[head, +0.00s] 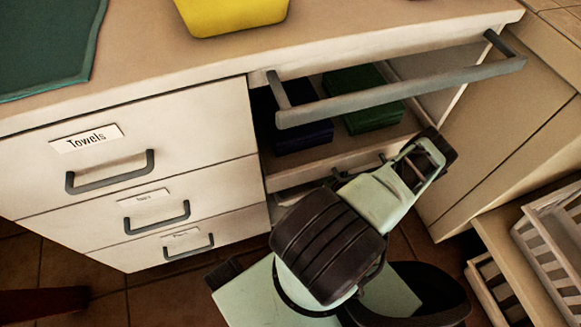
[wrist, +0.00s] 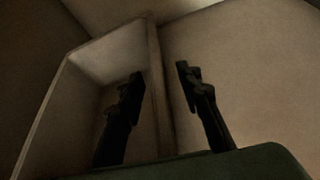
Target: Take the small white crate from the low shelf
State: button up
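Two pale slatted crates show at the lower right of the head view, both cut off by the frame edge. The upper white crate (head: 548,247) rests on a low wooden shelf (head: 503,245). The other crate (head: 493,290) is lower, beneath the shelf board. I cannot tell which is the small one. My gripper (head: 432,158) is in front of the cabinet's right end, up and left of the crates and apart from them. In the wrist view my gripper (wrist: 159,75) has its two dark fingers apart with nothing between them. No crate can be made out there.
A white cabinet (head: 210,120) with handled drawers stands close to my arm. Its open upper right section (head: 400,95) holds a dark blue and a green folded item. A yellow container (head: 230,12) and green cloth (head: 45,45) are on top. Tiled floor lies below.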

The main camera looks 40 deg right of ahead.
grip_shut()
jog(key=shift+r, duration=0.25)
dwell(0.4)
